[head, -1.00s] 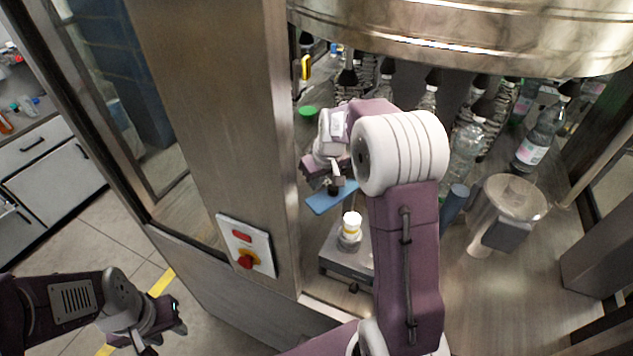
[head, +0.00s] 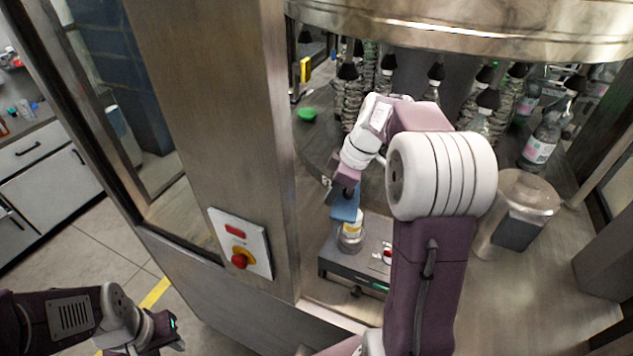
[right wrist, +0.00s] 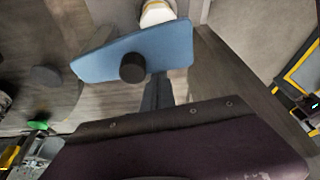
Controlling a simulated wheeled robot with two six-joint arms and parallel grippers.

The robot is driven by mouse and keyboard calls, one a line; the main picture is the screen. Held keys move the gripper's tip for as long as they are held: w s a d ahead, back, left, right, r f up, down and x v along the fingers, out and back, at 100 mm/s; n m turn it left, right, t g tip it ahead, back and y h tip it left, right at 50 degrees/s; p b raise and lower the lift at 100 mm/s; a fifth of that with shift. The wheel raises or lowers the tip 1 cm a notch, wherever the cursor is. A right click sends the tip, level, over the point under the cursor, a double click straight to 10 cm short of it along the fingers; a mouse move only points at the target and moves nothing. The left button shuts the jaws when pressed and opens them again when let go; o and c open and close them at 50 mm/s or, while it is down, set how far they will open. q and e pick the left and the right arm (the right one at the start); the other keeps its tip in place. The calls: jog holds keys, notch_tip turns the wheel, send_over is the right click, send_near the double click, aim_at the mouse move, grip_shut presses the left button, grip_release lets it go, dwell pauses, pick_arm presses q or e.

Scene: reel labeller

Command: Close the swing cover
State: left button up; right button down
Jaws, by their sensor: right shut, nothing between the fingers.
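The swing cover is a blue plate (head: 345,208) with a black knob (right wrist: 132,68). In the head view it overlaps the top of a small jar (head: 351,237); I cannot tell whether they touch. In the right wrist view the blue plate (right wrist: 95,66) crosses the picture, with the jar's white part (right wrist: 157,13) beyond its edge. My right gripper (head: 347,190) is shut and empty, close to the plate. Its dark fingers (right wrist: 160,92) reach to the plate's near edge; contact is unclear. My left gripper (head: 172,335) is low at the left, away from the machine; its jaws are unclear.
The jar stands on a grey box (head: 335,258). A clear cylindrical container (head: 525,195) stands to the right. Several bottles (head: 541,148) stand behind, under a large metal drum (head: 470,30). A steel pillar with a control panel (head: 240,243) is at the left. A green cap (head: 307,114) lies behind.

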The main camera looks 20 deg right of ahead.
jog(key=shift+s+d+f+n, duration=0.1)
jog(key=shift+s+d+n, duration=0.25)
jog(key=shift+n, duration=0.25)
jog(key=shift+s+d+b, duration=0.25)
jog(key=shift+s+b, duration=0.1)
jog(key=shift+s, duration=0.15)
jog(key=w+a+r, duration=0.1)
jog(key=w+a, duration=0.1)
jog(key=a, duration=0.1)
notch_tip(320, 180, up, 9)
send_over(338, 203)
jog(key=shift+a+f, duration=0.2)
jog(key=shift+a, duration=0.05)
